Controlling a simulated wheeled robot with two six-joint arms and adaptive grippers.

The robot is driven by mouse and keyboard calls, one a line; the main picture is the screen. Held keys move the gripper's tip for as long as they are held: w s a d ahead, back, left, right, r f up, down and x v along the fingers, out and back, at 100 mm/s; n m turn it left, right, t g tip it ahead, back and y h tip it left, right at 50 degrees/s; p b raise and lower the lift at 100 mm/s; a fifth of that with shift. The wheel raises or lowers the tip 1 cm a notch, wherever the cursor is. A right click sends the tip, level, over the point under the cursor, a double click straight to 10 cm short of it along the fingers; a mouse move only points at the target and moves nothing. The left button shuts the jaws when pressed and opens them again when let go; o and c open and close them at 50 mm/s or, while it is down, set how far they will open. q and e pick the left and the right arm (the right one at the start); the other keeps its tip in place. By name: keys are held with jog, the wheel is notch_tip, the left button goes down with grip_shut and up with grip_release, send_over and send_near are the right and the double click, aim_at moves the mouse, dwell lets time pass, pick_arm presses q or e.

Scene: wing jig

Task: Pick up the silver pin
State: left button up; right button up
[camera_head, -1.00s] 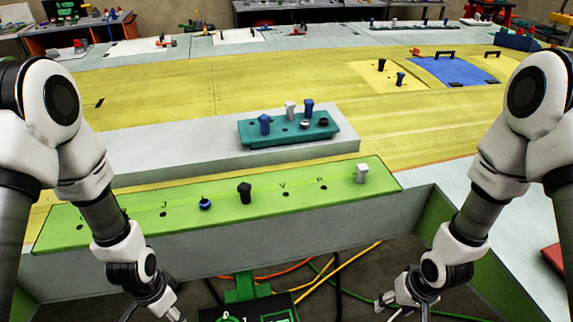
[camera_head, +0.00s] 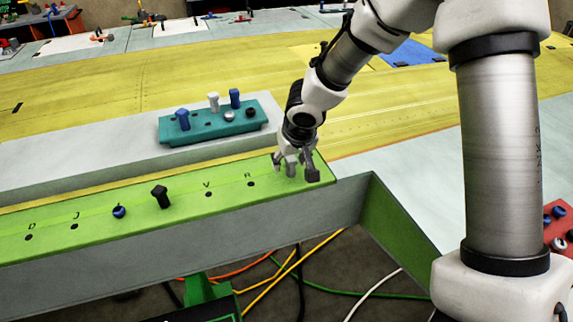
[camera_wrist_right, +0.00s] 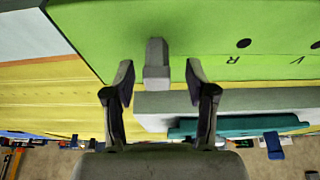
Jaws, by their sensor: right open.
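The silver pin (camera_wrist_right: 157,62) is a pale grey square-headed peg standing in the right end of the green board (camera_head: 95,215). In the right wrist view it sits between the two finger tips, with a gap on each side. My right gripper (camera_head: 298,171) is open over that end of the board; it also shows in the right wrist view (camera_wrist_right: 159,76). In the head view its fingers largely cover the pin. My left gripper is in neither current view.
A black pin (camera_head: 160,196) and a blue pin (camera_head: 119,212) stand farther left on the green board, among lettered holes. A teal block (camera_head: 215,124) with several pins sits on the grey step behind. Cables (camera_head: 290,272) lie on the floor in front.

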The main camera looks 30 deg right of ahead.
jog(key=shift+w+d+f, duration=0.15)
jog(key=shift+d+f, duration=0.05)
jog(key=shift+f, duration=0.25)
jog(key=shift+w+d+f, duration=0.1)
jog(key=shift+d+f, duration=0.1)
jog(key=shift+f, duration=0.2)
jog(key=shift+a+r, duration=0.1)
jog(key=shift+a, duration=0.1)
jog(key=shift+c, duration=0.7)
jog(key=shift+a, duration=0.1)
jog(key=c, duration=0.5)
jog(key=shift+s, duration=0.1)
grip_shut()
